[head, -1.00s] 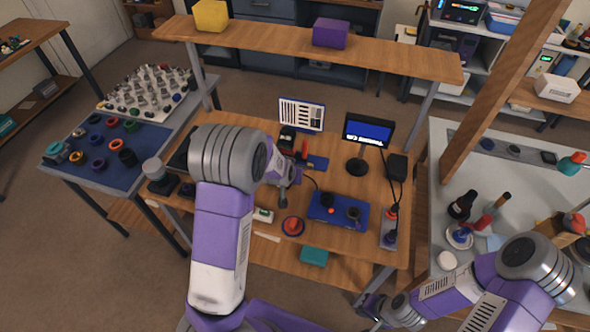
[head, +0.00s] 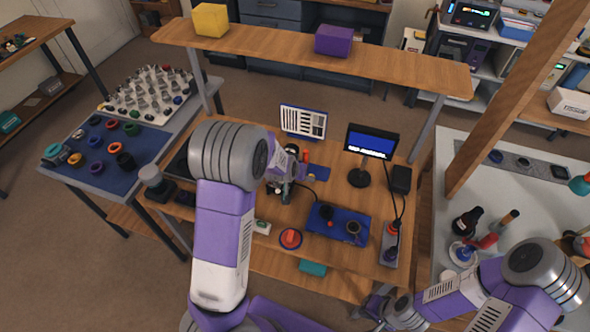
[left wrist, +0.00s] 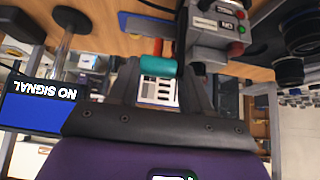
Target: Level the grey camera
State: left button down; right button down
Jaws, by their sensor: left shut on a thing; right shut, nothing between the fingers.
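My left gripper (left wrist: 160,88) is shut on a teal cylinder (left wrist: 158,66), which lies across between its fingertips in the left wrist view. In the head view my left gripper (head: 281,183) is over the back middle of the wooden table (head: 265,208), partly hidden by my arm. My right gripper (head: 372,305) is shut and empty, low near the table's front right corner.
A monitor (head: 370,141) reading NO SIGNAL and a striped test chart (head: 303,121) stand at the back. A blue tray (head: 338,224), a red button (head: 290,238) and a cabled switch box (head: 390,243) occupy the front right. A shelf (head: 320,57) spans overhead.

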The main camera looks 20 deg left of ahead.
pick_arm(q)
jog(key=shift+w+d+r, duration=0.15)
jog(key=shift+w+d, duration=0.2)
jog(key=shift+w, duration=0.05)
pick_arm(e)
jog(key=shift+w, duration=0.2)
pick_arm(q)
jog(key=c, duration=0.9)
grip_release()
jog(key=shift+c, duration=0.2)
jog(key=o, duration=0.3)
jog(key=shift+d, duration=0.1)
pick_arm(e)
jog(key=shift+d+f, duration=0.1)
jog(key=shift+d, duration=0.1)
pick_arm(q)
jog(key=shift+s+r, duration=0.1)
jog(key=shift+r, duration=0.4)
jog(key=p+v, duration=0.2)
jog(key=v, duration=0.4)
jog(key=shift+s, duration=0.55)
pick_arm(e)
jog(key=shift+w+a+r, duration=0.1)
jog(key=shift+w+r, duration=0.05)
jog(key=shift+r, duration=0.45)
jog(key=shift+w+a+r, duration=0.1)
jog(key=shift+w+r, duration=0.05)
jog(key=shift+r, duration=0.45)
pick_arm(q)
jog(key=shift+s, duration=0.1)
